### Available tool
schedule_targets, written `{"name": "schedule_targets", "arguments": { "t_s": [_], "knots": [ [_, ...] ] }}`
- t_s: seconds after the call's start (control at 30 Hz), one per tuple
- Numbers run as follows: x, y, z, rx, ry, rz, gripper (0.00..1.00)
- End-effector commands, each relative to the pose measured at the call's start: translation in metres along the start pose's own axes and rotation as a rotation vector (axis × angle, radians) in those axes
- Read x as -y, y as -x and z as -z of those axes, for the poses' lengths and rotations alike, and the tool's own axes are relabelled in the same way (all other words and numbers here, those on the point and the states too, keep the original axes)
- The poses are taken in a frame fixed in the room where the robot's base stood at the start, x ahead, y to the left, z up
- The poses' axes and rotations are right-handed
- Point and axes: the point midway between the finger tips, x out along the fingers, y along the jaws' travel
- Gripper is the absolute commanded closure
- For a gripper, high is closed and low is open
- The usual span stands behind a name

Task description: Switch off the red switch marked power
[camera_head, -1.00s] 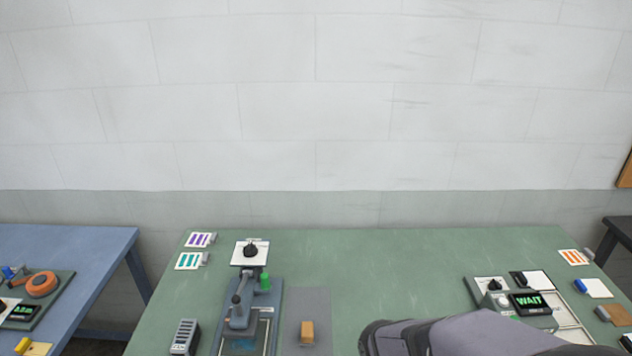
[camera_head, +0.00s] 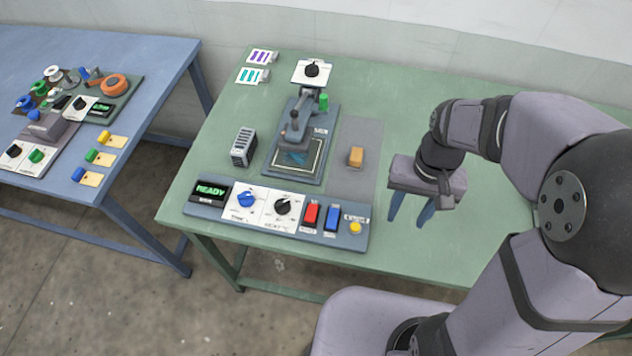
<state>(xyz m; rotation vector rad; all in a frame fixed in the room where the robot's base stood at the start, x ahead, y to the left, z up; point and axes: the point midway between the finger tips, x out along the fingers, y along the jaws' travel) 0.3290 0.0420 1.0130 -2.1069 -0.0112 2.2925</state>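A red rocker switch (camera_head: 311,214) sits on the grey control panel (camera_head: 197,211) along the front edge of the green table. A small label lies below it, too small to read. A blue switch (camera_head: 331,218) stands just to its right. My gripper (camera_head: 409,216) is open and empty, pointing down to the right of the panel, apart from the switches. The panel's display (camera_head: 211,192) reads READY in green.
The panel also bears a blue knob (camera_head: 246,199), a black knob (camera_head: 283,206) and a yellow button (camera_head: 355,228). A press (camera_head: 297,140) stands behind it, with an orange-brown block (camera_head: 355,156) on a grey mat (camera_head: 362,132). A blue table (camera_head: 160,75) stands at left.

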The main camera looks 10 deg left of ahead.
Motion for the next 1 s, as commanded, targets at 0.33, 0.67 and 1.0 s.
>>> {"name": "schedule_targets", "arguments": {
  "t_s": [0.33, 0.67, 1.0],
  "knots": [
    [0.127, -0.007, 0.059, 0.195, 0.005, 0.002, 0.61],
    [0.201, -0.025, 0.061, 0.299, 0.011, -0.024, 0.61],
    [0.208, -0.03, 0.059, 0.311, 0.009, -0.028, 0.61]
  ]
}}
